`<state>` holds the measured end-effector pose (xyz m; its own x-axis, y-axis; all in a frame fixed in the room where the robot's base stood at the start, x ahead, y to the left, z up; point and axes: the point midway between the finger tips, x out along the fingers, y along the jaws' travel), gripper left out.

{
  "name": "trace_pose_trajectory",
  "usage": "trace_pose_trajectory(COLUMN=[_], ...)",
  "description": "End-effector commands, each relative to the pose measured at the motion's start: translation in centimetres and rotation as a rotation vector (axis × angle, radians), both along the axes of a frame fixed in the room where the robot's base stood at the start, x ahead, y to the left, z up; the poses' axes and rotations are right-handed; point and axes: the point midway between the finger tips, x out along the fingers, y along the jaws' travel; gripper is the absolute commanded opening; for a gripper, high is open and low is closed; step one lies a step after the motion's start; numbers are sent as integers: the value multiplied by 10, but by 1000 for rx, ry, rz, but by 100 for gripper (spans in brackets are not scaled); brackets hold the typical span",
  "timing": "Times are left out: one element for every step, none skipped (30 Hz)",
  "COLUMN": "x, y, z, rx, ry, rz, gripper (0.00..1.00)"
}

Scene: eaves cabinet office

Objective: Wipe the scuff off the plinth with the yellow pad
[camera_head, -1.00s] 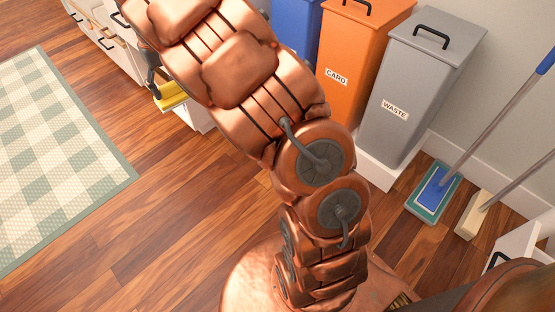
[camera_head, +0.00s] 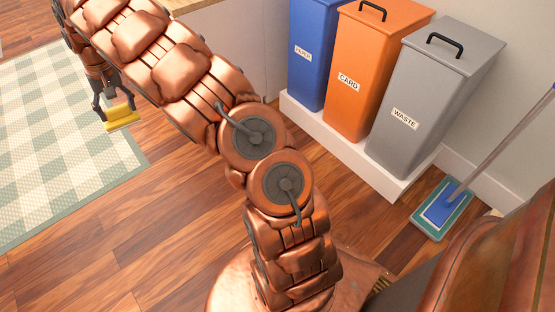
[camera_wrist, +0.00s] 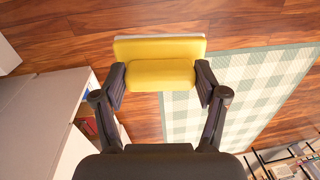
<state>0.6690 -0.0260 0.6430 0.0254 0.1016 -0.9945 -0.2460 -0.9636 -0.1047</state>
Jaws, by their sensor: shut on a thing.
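The yellow pad (camera_head: 122,118) is in my gripper (camera_head: 113,108), at the left of the head view. In the wrist view the yellow pad (camera_wrist: 160,74) sits between both dark fingers of my gripper (camera_wrist: 161,82), with a pale layer along its far edge. It appears held above the floor near the rug's edge, apart from the plinth. The white plinth (camera_head: 345,158) runs under the bins in the head view. My arm hides part of the area to its left. I see no scuff on the visible part of the plinth.
Blue, orange (camera_head: 362,75) and grey (camera_head: 425,100) bins stand on the plinth. A green checked rug (camera_head: 55,150) covers the left floor. A pale cabinet (camera_wrist: 52,110) is at left in the wrist view. Wood floor between is clear.

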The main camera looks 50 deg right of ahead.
Motion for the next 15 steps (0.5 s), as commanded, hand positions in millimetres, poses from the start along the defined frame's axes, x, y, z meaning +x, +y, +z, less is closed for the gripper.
trace_pose_trajectory(x=[9, 14, 22, 27, 32, 39, 44, 49, 56, 60, 65, 70, 74, 78, 83], y=[-6, -8, -12, -15, -19, -23, -26, -30, -35, -39, -42, -47, -51, -55, -61], z=[-12, -16, -22, -27, -31, -38, -43, -48, -53, -57, -62, -68, -73, -77, -81], rx=[16, 24, 36, 45, 53, 64, 74, 83, 95, 103, 111, 123, 131, 140, 150], ry=[-1, -3, -8, -11, -15, -19, -22, -26, -35, -41, -46, -50, -55, -62, -70], rz=[-34, -55, -82, -106, -130, -162, -185, -210, -243, -267, -290, -323, -347, -371, -404], gripper=[44, 44, 44, 44, 44, 44, 44, 44, 44, 44, 44, 44, 44, 44, 44])
